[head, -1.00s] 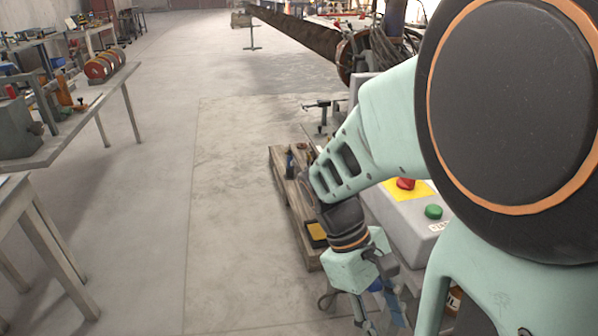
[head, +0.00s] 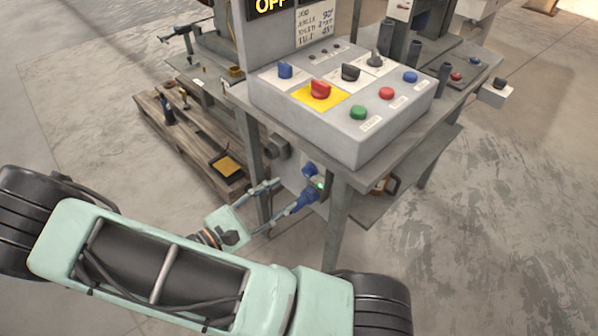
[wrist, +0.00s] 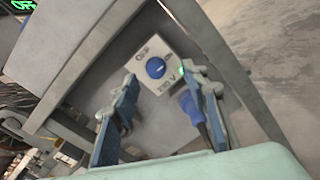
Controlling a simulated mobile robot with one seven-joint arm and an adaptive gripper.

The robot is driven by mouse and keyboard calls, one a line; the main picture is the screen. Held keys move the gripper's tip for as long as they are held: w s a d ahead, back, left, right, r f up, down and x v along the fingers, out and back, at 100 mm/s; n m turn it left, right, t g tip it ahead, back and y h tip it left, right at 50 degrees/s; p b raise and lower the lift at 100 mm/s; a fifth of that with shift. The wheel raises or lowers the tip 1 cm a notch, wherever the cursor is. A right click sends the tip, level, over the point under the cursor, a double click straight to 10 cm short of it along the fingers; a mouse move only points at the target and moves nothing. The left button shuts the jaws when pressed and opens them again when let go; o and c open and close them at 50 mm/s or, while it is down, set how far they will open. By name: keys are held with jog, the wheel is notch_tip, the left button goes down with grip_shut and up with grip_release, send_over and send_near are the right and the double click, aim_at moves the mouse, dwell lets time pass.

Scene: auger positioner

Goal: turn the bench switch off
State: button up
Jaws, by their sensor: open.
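The bench switch is a round blue knob (wrist: 155,68) on a light box (wrist: 150,50) marked OFF and 230 V, fixed under the bench top. A pale line crosses the knob; its exact setting is hard to read. A small green light (wrist: 182,71) glows beside it. In the head view the knob (head: 309,170) shows on the side of the bench. My gripper (head: 284,197) is open and empty, apart from the knob. In the wrist view my gripper (wrist: 160,82) has its blue fingers on either side of the knob, which lies beyond the tips.
A blue plug (wrist: 193,106) sits below the box, close to the right finger. A bench leg (head: 338,212) stands just right of the switch. The control console (head: 350,110) is on the bench above. A wooden pallet (head: 190,135) lies to the left.

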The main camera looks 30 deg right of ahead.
aim_at(305, 174)
jog(key=shift+n+t, duration=0.5)
jog(key=shift+t, duration=0.1)
jog(key=x, duration=0.3)
jog(key=w+f+b+x, duration=0.1)
jog(key=x, duration=0.2)
jog(key=f+x, duration=0.1)
jog(key=x, duration=0.3)
jog(key=shift+w+a+b, duration=0.15)
jog(key=shift+w+b, duration=0.05)
jog(key=shift+b, duration=0.1)
jog(key=shift+c, duration=0.7)
grip_shut()
